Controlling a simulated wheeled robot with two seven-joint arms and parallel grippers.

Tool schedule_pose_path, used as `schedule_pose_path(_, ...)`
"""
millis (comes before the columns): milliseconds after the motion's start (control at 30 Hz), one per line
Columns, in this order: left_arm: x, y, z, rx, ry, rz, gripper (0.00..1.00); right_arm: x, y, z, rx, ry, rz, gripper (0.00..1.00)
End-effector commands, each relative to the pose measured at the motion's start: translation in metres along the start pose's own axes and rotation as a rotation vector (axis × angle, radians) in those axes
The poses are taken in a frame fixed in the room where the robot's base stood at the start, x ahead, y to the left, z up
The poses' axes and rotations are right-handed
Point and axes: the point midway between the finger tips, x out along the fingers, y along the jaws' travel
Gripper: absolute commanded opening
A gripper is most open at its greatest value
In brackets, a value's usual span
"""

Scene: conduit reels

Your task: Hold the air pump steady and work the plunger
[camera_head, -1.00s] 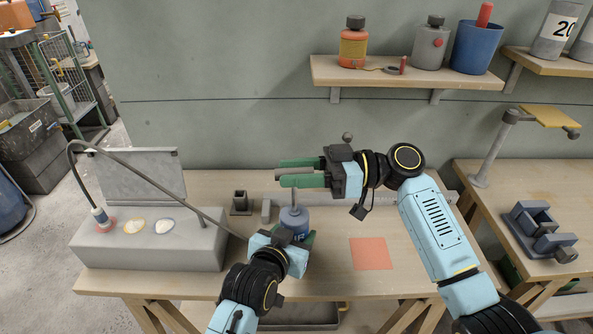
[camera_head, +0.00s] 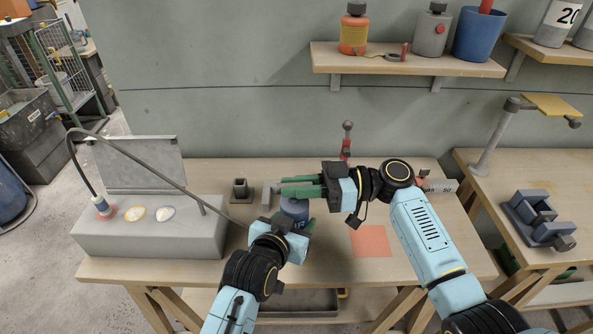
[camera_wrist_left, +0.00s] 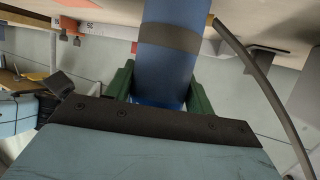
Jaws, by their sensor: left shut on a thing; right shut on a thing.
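The air pump (camera_head: 294,210) stands upright on the workbench, a blue cylinder. My left gripper (camera_head: 293,232) is shut on its body from the front. In the left wrist view the blue body with a grey band (camera_wrist_left: 168,38) sits between the green fingers. My right gripper (camera_head: 302,187) is above the pump, pointing left, and shut on the plunger's handle. The fingers hide most of the handle. They are low, close to the top of the pump body, and no plunger rod shows between them.
On the workbench (camera_head: 330,262) are a grey block with a lamp (camera_head: 150,240) at left, a dark square socket (camera_head: 240,188) and a flat red square (camera_head: 371,241). A red-and-grey tool (camera_head: 347,140) stands behind my right arm. A wall shelf (camera_head: 405,62) holds bottles.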

Motion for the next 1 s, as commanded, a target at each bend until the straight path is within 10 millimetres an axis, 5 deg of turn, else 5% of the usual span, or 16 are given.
schedule_pose_path(267,0.000,0.000,0.000,-0.003,0.000,0.001,0.21,-0.001,0.001,0.009,0.012,-0.011,0.004,0.00)
schedule_pose_path(300,0.000,0.000,0.000,-0.003,0.000,0.001,0.21,-0.001,0.001,0.010,0.013,-0.012,0.004,0.23)
schedule_pose_path(467,0.000,0.000,0.000,-0.002,0.000,0.001,0.21,-0.001,0.001,0.008,0.010,-0.009,0.003,0.41)
schedule_pose_path(767,0.000,0.000,0.000,-0.001,0.000,0.001,0.21,-0.003,0.001,0.005,0.007,-0.006,0.003,0.41)
schedule_pose_path(1000,0.000,0.000,0.000,0.000,0.000,0.000,0.21,-0.038,0.001,0.006,0.007,-0.008,0.005,0.41)
